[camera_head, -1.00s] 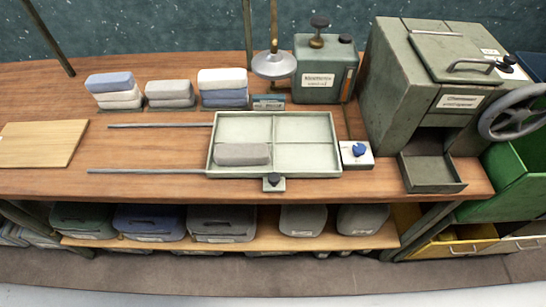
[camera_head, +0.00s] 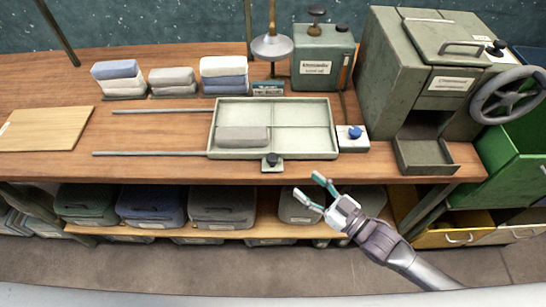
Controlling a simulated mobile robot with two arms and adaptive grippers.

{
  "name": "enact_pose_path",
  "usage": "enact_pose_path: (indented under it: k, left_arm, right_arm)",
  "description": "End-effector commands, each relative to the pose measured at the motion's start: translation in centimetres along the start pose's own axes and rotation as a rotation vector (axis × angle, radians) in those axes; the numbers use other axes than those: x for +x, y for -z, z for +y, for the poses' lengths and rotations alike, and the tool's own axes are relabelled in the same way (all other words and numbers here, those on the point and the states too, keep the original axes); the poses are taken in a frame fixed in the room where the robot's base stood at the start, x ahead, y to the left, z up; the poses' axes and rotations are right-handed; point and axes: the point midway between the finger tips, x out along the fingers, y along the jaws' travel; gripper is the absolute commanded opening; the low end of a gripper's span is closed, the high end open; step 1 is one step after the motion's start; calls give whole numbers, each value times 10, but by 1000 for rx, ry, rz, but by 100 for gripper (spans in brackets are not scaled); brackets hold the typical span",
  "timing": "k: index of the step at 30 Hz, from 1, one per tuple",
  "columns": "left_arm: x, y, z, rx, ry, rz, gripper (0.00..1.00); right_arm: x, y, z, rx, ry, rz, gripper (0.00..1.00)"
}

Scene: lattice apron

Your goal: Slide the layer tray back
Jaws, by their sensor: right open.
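The layer tray (camera_head: 300,152) is a pale green, shallow tray with four-way dividers, at the right end of two metal rails (camera_head: 150,154). A grey block (camera_head: 242,136) lies in its front left compartment. A small block with a dark knob (camera_head: 271,162) sits at the tray's front edge, and a white block with a blue knob (camera_head: 353,137) stands at its right side. My right gripper (camera_head: 314,190) is open and empty, in front of the bench edge, below and right of the tray, apart from it. My left gripper is not in view.
Stacks of folded blocks (camera_head: 223,76) stand behind the rails. A wooden board (camera_head: 45,128) lies at the left. A green press machine (camera_head: 425,85) with a handwheel (camera_head: 510,93) stands at the right. A lower shelf (camera_head: 270,228) holds several bins. The bench between the rails is clear.

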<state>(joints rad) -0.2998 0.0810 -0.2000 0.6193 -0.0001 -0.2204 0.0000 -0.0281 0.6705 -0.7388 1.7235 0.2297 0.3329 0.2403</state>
Motion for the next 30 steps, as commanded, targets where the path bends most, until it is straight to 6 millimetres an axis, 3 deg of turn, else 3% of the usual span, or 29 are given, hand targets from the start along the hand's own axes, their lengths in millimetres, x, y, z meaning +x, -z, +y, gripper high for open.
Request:
enact_pose_path:
  k: [18,24,30]
  left_arm:
    - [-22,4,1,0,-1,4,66]
    - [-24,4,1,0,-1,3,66]
    - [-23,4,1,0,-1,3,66]
  right_arm:
    - [115,1,0,0,-2,-2,60]
    - [131,-1,1,-1,-3,-3,60]
    - [133,-1,1,-1,-2,-3,60]
